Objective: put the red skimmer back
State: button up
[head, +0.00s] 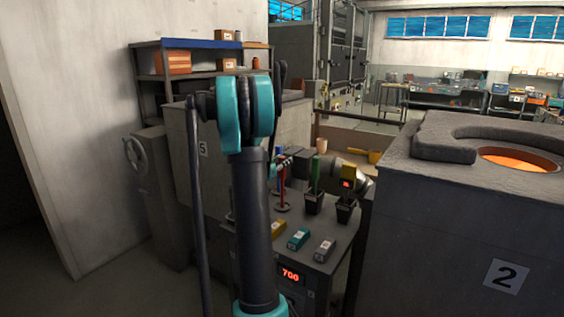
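An upright red rod with a flat red disc at its foot, which looks like the red skimmer (283,194), is at the left of the small bench (322,254). I cannot tell whether it stands on the bench or hangs just above it. What seems to be my gripper (284,164) is small and mostly hidden behind my arm, near the top of the red rod. Its fingers are not clear, so I cannot tell whether it holds the rod. A green-handled tool (316,173) stands in a black holder (314,204). A yellow handle (348,172) rises above another black holder (346,213).
Yellow (278,229), teal (298,238) and grey (324,249) blocks lie on the bench. A red display reads 700 (290,275). A furnace marked 2 (450,215) with a glowing opening stands right. A cabinet marked 5 (202,148) and shelf (205,43) stand left.

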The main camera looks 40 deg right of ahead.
jog(key=shift+r, duration=0.1)
jog(key=shift+a, duration=0.2)
jog(key=v, duration=1.2)
jog(key=s+a+f+n+g+y, duration=0.1)
jog(key=s+a+f+n+y, duration=0.3)
jog(key=s+a+f, duration=0.3)
jog(key=s+a+f+n+y, duration=0.5)
jog(key=s+a, duration=0.4)
jog(key=a, duration=0.5)
jog(key=s+a+f+n+g+y, duration=0.1)
jog(key=s+a+f+n+y, duration=0.3)
jog(key=s+a+f+y, duration=0.3)
jog(key=shift+s+a+f+n+g+y, duration=0.15)
jog(key=shift+a+f, duration=0.15)
jog(key=shift+a, duration=0.35)
jog(key=shift+s+a+f+n+g+y, duration=0.15)
jog(key=shift+a+f, duration=0.1)
jog(key=shift+a, duration=0.35)
jog(key=shift+s+a+f, duration=0.15)
jog(key=shift+a+f, duration=0.15)
jog(key=shift+a, duration=0.35)
